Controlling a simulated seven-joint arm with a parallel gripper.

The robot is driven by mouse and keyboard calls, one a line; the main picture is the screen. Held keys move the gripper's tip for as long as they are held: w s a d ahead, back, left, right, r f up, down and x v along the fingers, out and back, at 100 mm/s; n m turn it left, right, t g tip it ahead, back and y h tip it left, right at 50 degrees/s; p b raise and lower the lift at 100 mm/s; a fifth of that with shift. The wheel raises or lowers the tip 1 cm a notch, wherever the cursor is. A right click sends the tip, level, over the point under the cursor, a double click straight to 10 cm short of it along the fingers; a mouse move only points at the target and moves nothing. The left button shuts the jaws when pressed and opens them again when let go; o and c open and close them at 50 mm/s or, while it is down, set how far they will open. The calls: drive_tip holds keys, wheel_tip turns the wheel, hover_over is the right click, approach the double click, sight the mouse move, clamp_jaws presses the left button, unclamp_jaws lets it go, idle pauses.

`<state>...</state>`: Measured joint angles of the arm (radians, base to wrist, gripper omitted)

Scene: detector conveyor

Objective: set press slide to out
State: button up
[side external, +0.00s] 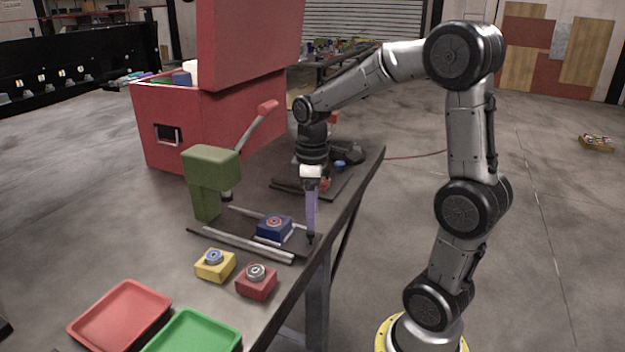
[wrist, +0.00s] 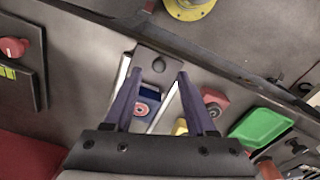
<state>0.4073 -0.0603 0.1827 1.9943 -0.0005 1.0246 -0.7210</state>
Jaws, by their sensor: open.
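The green press (side external: 211,170) stands on the table with its red-tipped lever (side external: 266,107) raised. In front of it, a dark slide plate (side external: 292,243) lies between two pale rails (side external: 240,246). A blue block (side external: 274,228) with a ringed top sits on the plate, clear of the press head. My gripper (side external: 311,234) points down at that end. Contact cannot be told.
A yellow block (side external: 215,265) and a red block (side external: 256,281) sit in front of the rails. A red tray (side external: 121,316) and a green tray (side external: 193,335) lie nearer the camera. A large red open box (side external: 205,130) stands behind the press. Another dark panel (side external: 290,186) lies behind my gripper.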

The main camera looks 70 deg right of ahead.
wheel_tip(320, 180, up, 10)
drive_tip(key=shift+f, duration=0.2)
drive_tip(key=s+a+r+n+t, duration=0.2)
drive_tip(key=s+a+t, duration=0.1)
drive_tip(key=s+a, duration=0.4)
drive_tip(key=s+a+f+m+t, duration=0.2)
drive_tip(key=s+a+f+m, duration=0.2)
drive_tip(key=a+f+m, duration=0.1)
drive_tip(key=shift+s+f+m+t, duration=0.2)
drive_tip(key=shift+f+m+t, duration=0.1)
drive_tip(key=shift+f, duration=0.3)
